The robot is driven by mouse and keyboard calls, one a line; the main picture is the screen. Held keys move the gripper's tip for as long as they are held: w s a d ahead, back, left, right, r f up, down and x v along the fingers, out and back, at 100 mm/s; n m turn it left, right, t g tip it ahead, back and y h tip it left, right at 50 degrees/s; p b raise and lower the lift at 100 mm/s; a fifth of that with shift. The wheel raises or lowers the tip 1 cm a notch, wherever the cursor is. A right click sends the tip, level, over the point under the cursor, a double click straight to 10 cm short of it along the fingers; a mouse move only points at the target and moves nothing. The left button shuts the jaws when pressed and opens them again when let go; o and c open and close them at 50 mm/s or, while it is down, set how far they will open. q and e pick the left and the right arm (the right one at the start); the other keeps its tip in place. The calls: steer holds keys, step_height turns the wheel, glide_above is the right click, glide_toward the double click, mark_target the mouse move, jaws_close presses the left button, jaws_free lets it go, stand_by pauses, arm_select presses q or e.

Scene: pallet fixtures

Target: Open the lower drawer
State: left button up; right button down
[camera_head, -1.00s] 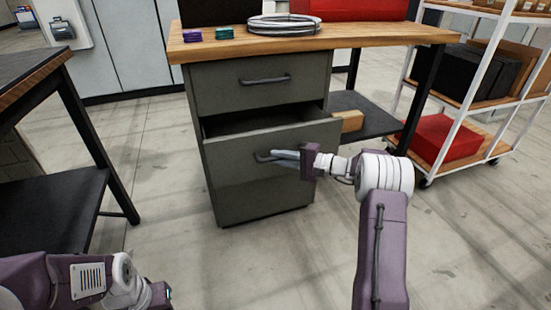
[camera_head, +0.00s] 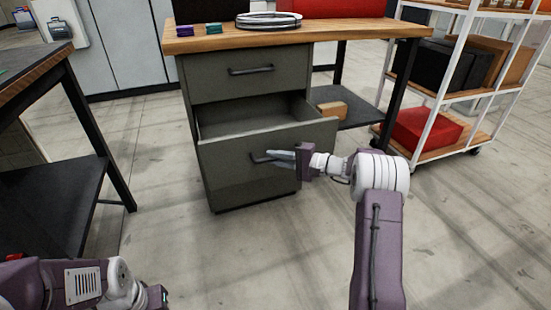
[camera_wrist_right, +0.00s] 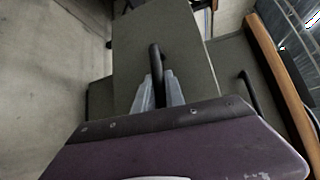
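The lower drawer (camera_head: 245,178) of the grey cabinet under the workbench is pulled partly out, and its inside shows as a bare grey space. Its dark bar handle (camera_head: 259,157) is on the front panel. My right gripper (camera_head: 280,156) is at this handle, with its fingers on either side of it. In the right wrist view the handle (camera_wrist_right: 155,58) runs between the two grey fingers (camera_wrist_right: 159,92), which look closed on it. The upper drawer (camera_head: 245,72) is shut. My left gripper (camera_head: 157,296) is low at the left, with its fingers hidden.
The wooden bench top (camera_head: 350,30) holds a cable coil (camera_head: 268,20) and small purple and green items. A dark table (camera_head: 60,140) stands at the left. A white shelf cart (camera_head: 437,110) with a red box (camera_head: 425,130) is at the right. Floor before the drawer is clear.

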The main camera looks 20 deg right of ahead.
steer(key=c, duration=1.4)
jaws_free()
steer(key=p+v, duration=0.4)
steer(key=v, duration=0.5)
